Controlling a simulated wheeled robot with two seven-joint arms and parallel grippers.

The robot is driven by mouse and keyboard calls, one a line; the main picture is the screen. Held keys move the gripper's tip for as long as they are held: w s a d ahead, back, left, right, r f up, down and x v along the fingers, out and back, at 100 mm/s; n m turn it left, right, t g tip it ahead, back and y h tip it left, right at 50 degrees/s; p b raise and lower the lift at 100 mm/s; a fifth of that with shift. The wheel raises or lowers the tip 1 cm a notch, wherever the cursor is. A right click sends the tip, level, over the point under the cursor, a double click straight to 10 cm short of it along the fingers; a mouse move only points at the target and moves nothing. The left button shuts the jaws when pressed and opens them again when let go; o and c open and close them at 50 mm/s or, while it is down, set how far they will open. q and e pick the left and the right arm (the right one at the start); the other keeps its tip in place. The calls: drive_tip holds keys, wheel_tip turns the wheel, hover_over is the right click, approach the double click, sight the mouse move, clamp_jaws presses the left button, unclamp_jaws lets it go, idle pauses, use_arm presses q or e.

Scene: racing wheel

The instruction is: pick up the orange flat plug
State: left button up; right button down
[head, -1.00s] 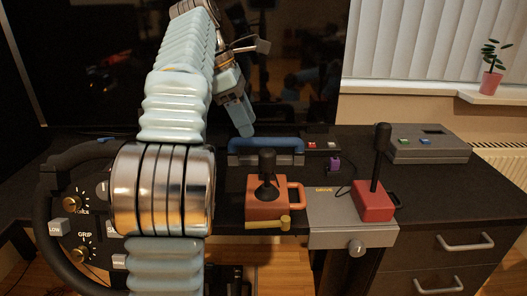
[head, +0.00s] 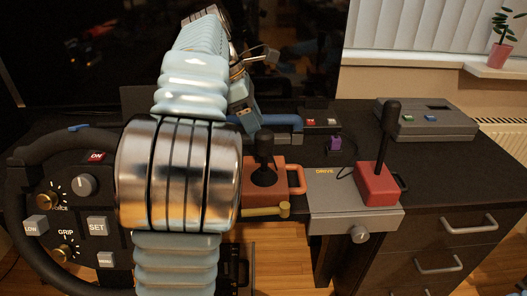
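I cannot make out an orange flat plug in the head view; my arm hides part of the desk. My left arm rises from the bottom, left of centre, and reaches over the desk. My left gripper (head: 247,117) points down beside the blue handle-like object (head: 283,122) at the back of the desk. The arm partly covers the gripper, so its opening and any contact are unclear. My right gripper is not in view.
A steering wheel (head: 25,170) with knobs stands at left. An orange-red joystick box (head: 278,188) and a red lever box (head: 377,186) stand at centre right. A purple block (head: 334,144) and a grey console (head: 427,120) lie behind. The desk's right side is clear.

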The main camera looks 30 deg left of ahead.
use_arm(q)
drive_tip(key=x, duration=0.4)
drive_tip(key=shift+s, duration=0.25)
clamp_jaws()
drive_tip(key=shift+r, duration=0.15)
